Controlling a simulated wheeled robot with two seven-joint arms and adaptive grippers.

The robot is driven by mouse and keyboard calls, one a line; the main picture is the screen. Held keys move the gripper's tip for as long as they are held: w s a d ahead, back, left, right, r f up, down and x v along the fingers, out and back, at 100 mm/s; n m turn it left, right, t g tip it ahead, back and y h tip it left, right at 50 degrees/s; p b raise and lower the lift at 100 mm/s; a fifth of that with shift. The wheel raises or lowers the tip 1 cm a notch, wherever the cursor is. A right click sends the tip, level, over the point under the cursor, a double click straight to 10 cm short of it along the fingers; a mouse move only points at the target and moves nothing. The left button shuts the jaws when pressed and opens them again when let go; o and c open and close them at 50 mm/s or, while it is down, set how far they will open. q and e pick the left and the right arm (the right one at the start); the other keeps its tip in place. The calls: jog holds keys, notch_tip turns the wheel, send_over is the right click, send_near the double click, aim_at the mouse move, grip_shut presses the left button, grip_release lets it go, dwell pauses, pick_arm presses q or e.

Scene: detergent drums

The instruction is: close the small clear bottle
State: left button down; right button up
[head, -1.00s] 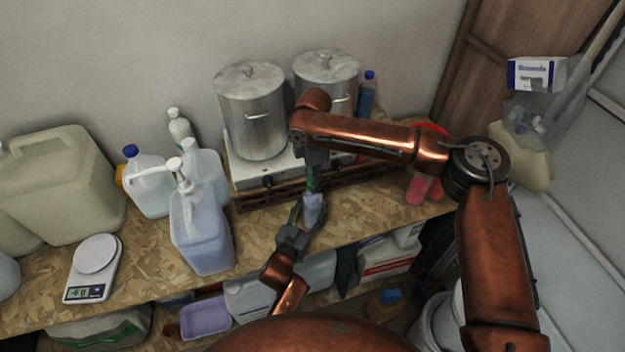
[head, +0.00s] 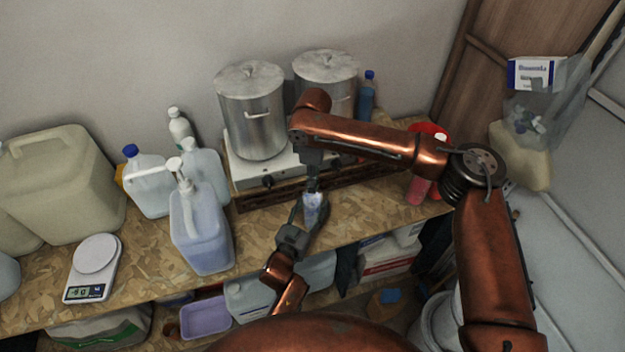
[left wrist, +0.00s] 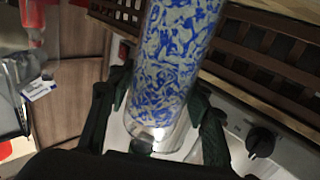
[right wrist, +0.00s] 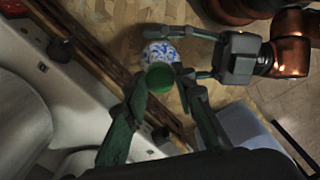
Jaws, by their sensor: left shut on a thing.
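The small clear bottle (left wrist: 172,62), filled with blue and white contents, is upright at the front of the bench in the head view (head: 313,208). My left gripper (head: 306,214) is shut on it from the front, with one finger on each side. A round green cap (right wrist: 160,78) shows at the top of the bottle in the right wrist view. My right gripper (right wrist: 162,84) points down from above, its fingertips on either side of the cap. Whether it grips the cap, and whether the cap is seated, I cannot tell.
Two steel pots (head: 252,108) stand on a white hotplate (head: 243,177) close behind the bottle. A blue pump jug (head: 201,228) and a scale (head: 92,268) are on the left. A red item (head: 418,187) stands to the right. The bench is clear near the bottle.

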jog(key=o, duration=0.4)
jog(key=shift+o, duration=0.2)
notch_tip(320, 180, up, 12)
dwell(0.4)
pick_arm(q)
jog(key=c, duration=0.9)
grip_release()
jog(key=shift+c, duration=0.2)
jog(key=shift+s, duration=0.1)
jog(key=v, duration=1.1)
jog(key=shift+s+a, duration=0.25)
jog(key=shift+s, duration=0.1)
